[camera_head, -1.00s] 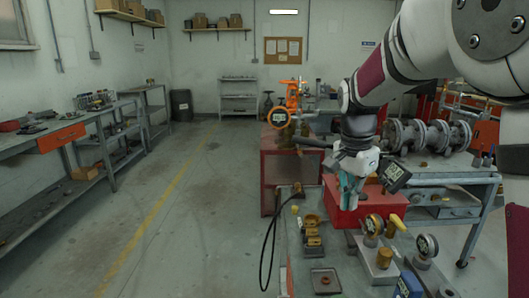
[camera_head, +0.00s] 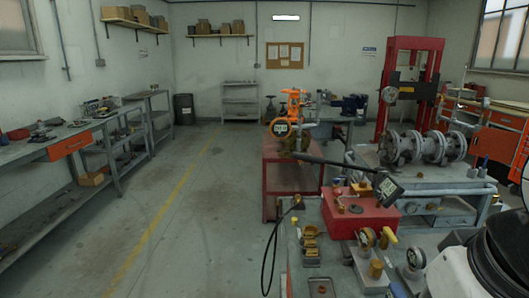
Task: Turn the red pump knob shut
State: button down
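The red pump (camera_head: 372,217) sits on the grey bench in the middle right of the head view. It is a red box with a black lever (camera_head: 330,161) reaching up and left, and a dark-faced gauge (camera_head: 388,187) on its right. Small fittings stand on its top at the left. The red knob is too small to tell apart surely from these fittings, and its turn cannot be read. My gripper is not in view. Only part of my arm shows, in the lower right corner, apart from the pump.
The floor at left is clear.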

aim_at(337, 192)
jog(key=l+u, duration=0.25)
jog(key=l, duration=2.6)
jog(key=i+l+u, duration=0.1)
jog(key=l, duration=0.25)
jog(key=i+l, duration=0.3)
jog(key=i+l+u, duration=0.15)
jog(key=l, duration=0.3)
jog(key=i+l, duration=0.15)
jog(key=l, duration=0.2)
jog(key=i+j+u, duration=0.1)
jog(key=i+u, duration=0.15)
jog(key=i, duration=1.25)
